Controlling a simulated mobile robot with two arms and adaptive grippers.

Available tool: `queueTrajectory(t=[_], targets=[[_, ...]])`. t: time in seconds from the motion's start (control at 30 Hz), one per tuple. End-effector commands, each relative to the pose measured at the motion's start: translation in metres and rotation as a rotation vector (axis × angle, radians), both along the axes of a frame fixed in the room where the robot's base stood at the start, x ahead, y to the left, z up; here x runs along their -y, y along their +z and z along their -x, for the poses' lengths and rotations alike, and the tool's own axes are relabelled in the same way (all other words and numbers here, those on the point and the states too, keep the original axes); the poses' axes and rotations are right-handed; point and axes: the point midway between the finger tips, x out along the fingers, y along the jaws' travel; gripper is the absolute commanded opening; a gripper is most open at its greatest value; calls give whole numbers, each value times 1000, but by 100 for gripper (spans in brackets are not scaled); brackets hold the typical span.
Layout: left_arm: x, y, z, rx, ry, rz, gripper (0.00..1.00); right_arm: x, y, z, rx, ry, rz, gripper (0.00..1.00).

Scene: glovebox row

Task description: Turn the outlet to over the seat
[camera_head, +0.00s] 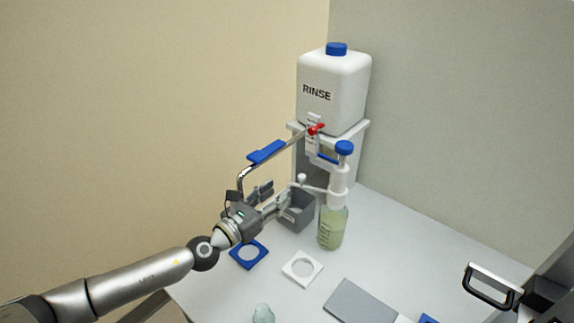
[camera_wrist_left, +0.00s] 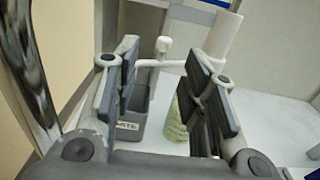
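The chrome outlet pipe (camera_head: 243,178) with a blue sleeve (camera_head: 267,152) runs left from the RINSE tank (camera_head: 333,88) and bends down. Its lower end is hidden behind my left gripper (camera_head: 273,198). A chrome pipe (camera_wrist_left: 32,65) also shows at the left edge of the wrist view, outside the fingers. My left gripper (camera_wrist_left: 165,88) is open, with nothing clasped between its pads. A blue square ring (camera_head: 249,254) and a white square ring (camera_head: 302,268) lie flat on the table; I cannot tell which is the seat. My right gripper is out of view.
A grey bin (camera_head: 297,212) and a bottle of green liquid (camera_head: 332,228) with a white dispenser arm (camera_head: 316,189) stand beyond the gripper. A red tap (camera_head: 316,129) is on the tank. A grey plate (camera_head: 360,302) and glass vessel (camera_head: 263,314) are in front; a black handle (camera_head: 490,290) is right.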

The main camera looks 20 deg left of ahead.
Motion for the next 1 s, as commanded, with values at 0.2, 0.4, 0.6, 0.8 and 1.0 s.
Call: queueTrajectory(t=[0.2, 0.4, 0.6, 0.8, 1.0], targets=[[8, 2, -21, 2, -2, -6, 39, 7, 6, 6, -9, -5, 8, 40], [21, 1, -56, 2, -1, -3, 39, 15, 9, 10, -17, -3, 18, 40], [31, -1, -85, 1, -1, -3, 39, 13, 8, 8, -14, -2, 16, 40], [36, -1, -99, 1, -2, -5, 39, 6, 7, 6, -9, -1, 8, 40], [37, -1, -100, -1, -2, -3, 39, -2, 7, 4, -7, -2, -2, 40]])
